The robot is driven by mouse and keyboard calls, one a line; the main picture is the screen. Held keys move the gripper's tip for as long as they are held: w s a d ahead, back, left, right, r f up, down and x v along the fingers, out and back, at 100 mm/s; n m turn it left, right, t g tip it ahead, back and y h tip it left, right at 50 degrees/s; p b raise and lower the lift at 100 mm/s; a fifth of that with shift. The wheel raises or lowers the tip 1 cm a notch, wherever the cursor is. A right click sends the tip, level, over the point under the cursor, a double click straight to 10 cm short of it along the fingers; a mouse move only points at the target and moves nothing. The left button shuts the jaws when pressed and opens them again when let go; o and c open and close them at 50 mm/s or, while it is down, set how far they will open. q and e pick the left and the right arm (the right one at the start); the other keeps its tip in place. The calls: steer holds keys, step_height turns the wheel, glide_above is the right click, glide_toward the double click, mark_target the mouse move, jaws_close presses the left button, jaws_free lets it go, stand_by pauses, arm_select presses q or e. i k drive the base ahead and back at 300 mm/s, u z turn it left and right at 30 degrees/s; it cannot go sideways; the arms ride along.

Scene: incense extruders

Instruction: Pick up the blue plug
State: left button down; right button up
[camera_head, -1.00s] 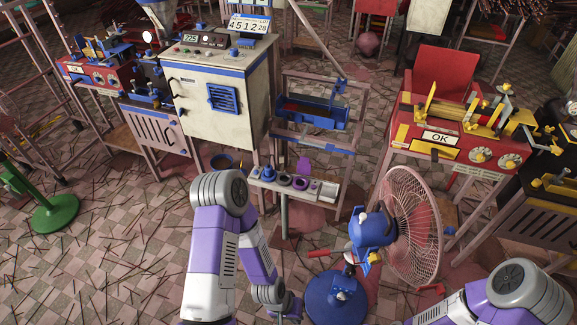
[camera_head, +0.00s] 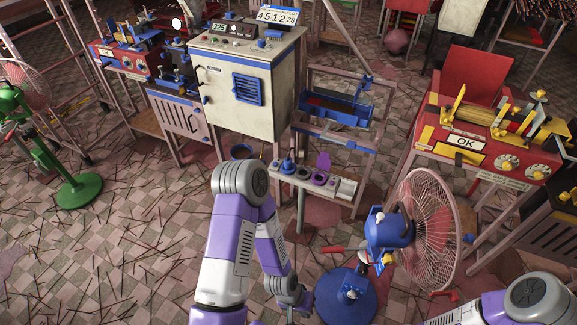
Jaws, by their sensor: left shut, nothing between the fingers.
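A small blue plug (camera_head: 288,164) with a thin upright stem stands at the left end of a narrow light shelf (camera_head: 341,193). My left gripper (camera_head: 294,310) is low at the bottom edge of the head view, well below and nearer than the plug. It is small, partly cut off and apart from the plug. It is shut and empty. My right arm shows only at the bottom right corner, and its gripper is outside the picture.
A blue-based fan (camera_head: 385,232) stands just right of my left forearm. A white cabinet (camera_head: 238,95) is behind. The floor at left is strewn with sticks.

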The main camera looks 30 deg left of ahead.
mark_target(287, 161)
steer(key=u, duration=2.1)
steer(key=i, duration=1.85)
steer(key=z, duration=3.1)
steer(key=i, duration=0.5)
steer(key=u, duration=0.05)
